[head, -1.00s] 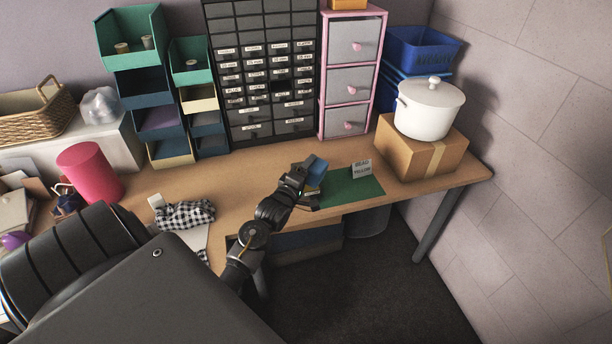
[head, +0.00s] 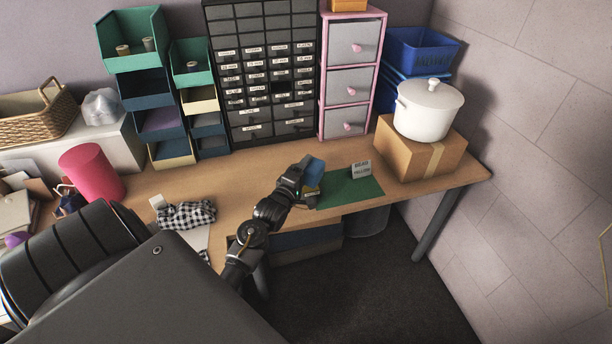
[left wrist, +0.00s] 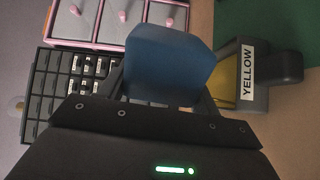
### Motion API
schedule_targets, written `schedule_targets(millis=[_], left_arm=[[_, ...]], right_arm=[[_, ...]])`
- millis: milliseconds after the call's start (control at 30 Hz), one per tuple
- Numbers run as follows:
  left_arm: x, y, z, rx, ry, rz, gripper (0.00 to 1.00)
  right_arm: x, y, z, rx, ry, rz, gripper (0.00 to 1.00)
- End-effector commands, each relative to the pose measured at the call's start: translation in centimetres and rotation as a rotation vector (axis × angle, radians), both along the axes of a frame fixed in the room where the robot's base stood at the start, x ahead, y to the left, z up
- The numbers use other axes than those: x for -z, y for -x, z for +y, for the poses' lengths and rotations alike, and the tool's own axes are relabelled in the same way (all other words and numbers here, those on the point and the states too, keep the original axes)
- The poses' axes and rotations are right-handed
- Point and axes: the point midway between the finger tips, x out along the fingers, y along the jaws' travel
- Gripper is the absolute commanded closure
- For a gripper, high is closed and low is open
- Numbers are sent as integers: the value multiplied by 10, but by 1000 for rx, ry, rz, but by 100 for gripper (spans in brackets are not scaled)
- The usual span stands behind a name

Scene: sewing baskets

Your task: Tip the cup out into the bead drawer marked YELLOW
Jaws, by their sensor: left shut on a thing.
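My left gripper (head: 300,172) is shut on a blue cup (head: 315,170), held above the work table near the green mat. The cup fills the middle of the left wrist view (left wrist: 168,65); its inside does not show. A small grey drawer with a yellow inside and a YELLOW label (left wrist: 247,75) lies just right of the cup there. In the head view the drawer (head: 312,194) is mostly hidden under the cup and gripper. I cannot tell whether the cup is straight over it. My right gripper is not in view.
Behind are a dark cabinet of small drawers (head: 258,132) and a pink-framed drawer tower (head: 324,80). A white pot (head: 428,110) sits on a cardboard box (head: 400,160). Checkered cloth (head: 185,214) lies left.

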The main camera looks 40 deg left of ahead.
Motion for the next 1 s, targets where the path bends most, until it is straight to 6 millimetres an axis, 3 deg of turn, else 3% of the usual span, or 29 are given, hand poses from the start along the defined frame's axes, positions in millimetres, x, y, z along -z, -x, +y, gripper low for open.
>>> schedule_targets(millis=[600,1000], left_arm=[[-1,0,1,1,68,-14,60],[-1,1,3,0,111,-23,60]], right_arm=[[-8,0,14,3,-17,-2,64],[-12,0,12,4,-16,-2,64]])
